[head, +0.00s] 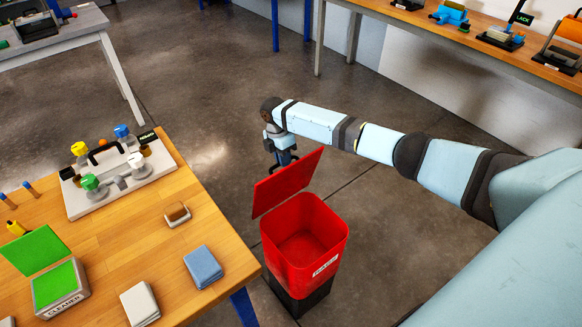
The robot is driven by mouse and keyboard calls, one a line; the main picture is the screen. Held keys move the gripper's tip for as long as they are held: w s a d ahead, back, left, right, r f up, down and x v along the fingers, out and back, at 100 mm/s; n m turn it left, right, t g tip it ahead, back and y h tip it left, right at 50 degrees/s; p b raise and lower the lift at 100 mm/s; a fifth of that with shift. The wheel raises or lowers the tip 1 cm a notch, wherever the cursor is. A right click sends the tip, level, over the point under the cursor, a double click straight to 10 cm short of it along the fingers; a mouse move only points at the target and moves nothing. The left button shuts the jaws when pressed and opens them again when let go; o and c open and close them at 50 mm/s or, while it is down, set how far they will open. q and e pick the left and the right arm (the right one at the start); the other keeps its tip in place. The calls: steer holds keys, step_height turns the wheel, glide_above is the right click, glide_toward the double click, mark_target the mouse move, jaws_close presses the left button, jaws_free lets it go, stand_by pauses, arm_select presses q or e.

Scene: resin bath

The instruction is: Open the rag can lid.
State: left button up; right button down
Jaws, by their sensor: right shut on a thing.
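The red rag can (325,262) stands on the floor to the right of the wooden table, its mouth open upward and its inside showing. Its red lid (287,184) is raised, tilted up along the can's far left side. My right gripper (284,158) points down at the lid's far upper edge and is shut on the lid. The lid hides part of the fingertips. My left gripper is not in view.
The wooden table (107,230) holds an open green-lidded cleaner box (62,289), a white tray (127,186) with coloured-capped bottles, folded cloths (203,267) and a brush (177,213). Open floor (205,90) lies beyond the can. Benches stand further back.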

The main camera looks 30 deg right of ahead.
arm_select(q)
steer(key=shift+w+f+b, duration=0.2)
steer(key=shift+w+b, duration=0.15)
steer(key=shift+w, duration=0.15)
arm_select(e)
steer(key=shift+w+a+f+g, duration=0.15)
steer(key=shift+w+f+g, duration=0.2)
steer(key=shift+w, duration=0.15)
steer(key=shift+w+a+f+g, duration=0.1)
steer(key=shift+w+f+g, duration=0.1)
steer(key=shift+w+g, duration=0.25)
steer(key=shift+w, duration=0.1)
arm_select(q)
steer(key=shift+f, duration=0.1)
arm_select(e)
steer(key=c, duration=1.2)
jaws_free()
steer(key=shift+w, duration=0.1)
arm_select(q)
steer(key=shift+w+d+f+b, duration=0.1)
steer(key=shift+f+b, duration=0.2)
arm_select(e)
steer(key=shift+o, duration=0.2)
steer(key=v, duration=1.4)
steer(key=shift+f, duration=0.1)
